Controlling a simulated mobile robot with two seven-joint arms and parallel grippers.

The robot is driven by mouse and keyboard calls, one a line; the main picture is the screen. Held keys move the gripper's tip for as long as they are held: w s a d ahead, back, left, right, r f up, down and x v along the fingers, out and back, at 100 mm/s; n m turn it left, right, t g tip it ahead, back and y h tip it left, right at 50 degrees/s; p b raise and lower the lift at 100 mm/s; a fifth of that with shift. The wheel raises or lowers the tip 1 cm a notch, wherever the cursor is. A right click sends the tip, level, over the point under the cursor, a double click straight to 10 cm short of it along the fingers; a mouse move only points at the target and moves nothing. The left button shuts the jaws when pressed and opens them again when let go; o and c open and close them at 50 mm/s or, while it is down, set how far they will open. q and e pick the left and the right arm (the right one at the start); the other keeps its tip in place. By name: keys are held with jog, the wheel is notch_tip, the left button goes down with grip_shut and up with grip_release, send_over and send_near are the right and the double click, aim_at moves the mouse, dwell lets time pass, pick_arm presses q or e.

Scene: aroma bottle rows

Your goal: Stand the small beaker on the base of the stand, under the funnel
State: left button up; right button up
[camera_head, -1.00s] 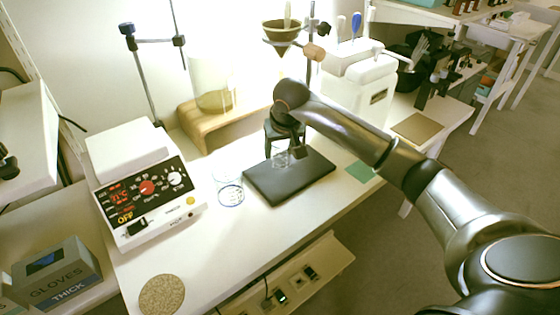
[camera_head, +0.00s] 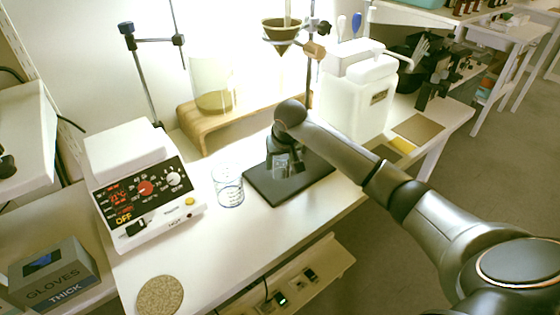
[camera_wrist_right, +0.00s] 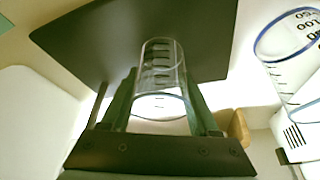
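The small clear beaker (camera_head: 281,165) is between the fingers of my right gripper (camera_head: 284,160), over the stand's flat black base (camera_head: 277,194). In the right wrist view the beaker (camera_wrist_right: 160,70), with dark graduation marks, sits between the two fingers of the gripper (camera_wrist_right: 160,105), and the black base (camera_wrist_right: 90,40) is behind it. I cannot tell whether its bottom touches the base. The brown funnel (camera_head: 284,31) hangs on the stand, higher up and behind the gripper in the head view. My left gripper is not in view.
A larger beaker with blue markings (camera_head: 228,187) stands just left of the base. A hotplate (camera_head: 146,187) is further left, a wooden riser (camera_head: 205,122) behind. A white container (camera_head: 355,100) stands at the right. A cork mat (camera_head: 160,295) lies at the front left.

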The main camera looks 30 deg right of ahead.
aim_at(283, 178)
jog(key=o, duration=0.4)
jog(key=shift+o, duration=0.2)
jog(key=shift+r, duration=0.35)
jog(key=p+v, duration=0.1)
jog(key=v, duration=0.6)
jog(key=shift+s, duration=0.1)
